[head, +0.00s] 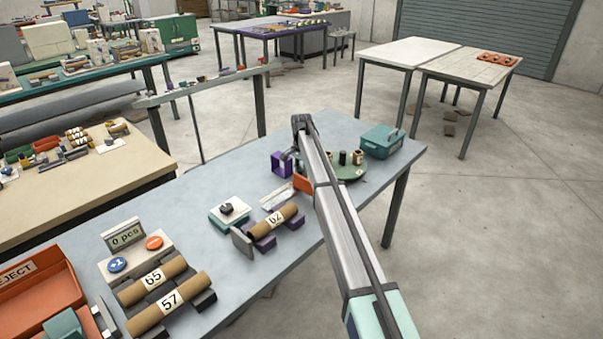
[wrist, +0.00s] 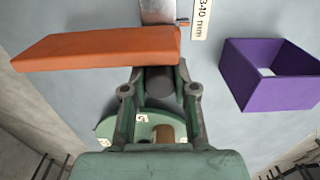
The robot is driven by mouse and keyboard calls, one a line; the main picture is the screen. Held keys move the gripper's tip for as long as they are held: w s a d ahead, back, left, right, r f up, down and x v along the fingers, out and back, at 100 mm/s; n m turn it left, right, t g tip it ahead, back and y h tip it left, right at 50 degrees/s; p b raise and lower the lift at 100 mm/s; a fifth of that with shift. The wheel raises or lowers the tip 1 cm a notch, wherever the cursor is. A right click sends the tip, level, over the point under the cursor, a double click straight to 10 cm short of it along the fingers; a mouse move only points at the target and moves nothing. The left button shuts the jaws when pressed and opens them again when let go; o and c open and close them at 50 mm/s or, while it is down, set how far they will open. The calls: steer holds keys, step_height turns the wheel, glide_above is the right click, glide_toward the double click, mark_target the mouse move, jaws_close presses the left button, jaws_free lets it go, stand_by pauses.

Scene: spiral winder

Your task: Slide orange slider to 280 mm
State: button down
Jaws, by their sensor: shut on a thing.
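The orange slider (head: 303,184) shows partly beside my arm in the head view, at the far end of a pale flat rail (head: 278,196). In the wrist view the orange slider (wrist: 95,50) is a wide block across the upper left, and the metal rail (wrist: 158,10) runs up from behind it. A white label (wrist: 202,18) beside the rail seems to read 340 mm; no 280 mm mark is legible. My arm hides most of my gripper in the head view.
A purple open box (wrist: 265,72) stands right of my gripper in the wrist view. A green round tray (head: 350,174) with small pieces and a teal case (head: 382,141) stand past my arm. A tube marked 62 (head: 272,222) lies on its cradle near the rail.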

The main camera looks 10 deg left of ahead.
steer(key=s+a, duration=0.2)
steer(key=s, duration=0.1)
steer(key=s+a, duration=0.1)
steer(key=s, duration=0.1)
steer(key=shift+a+b, duration=0.35)
steer(key=c, duration=0.9)
jaws_free()
steer(key=shift+w, duration=0.1)
step_height(320, 180, up, 12)
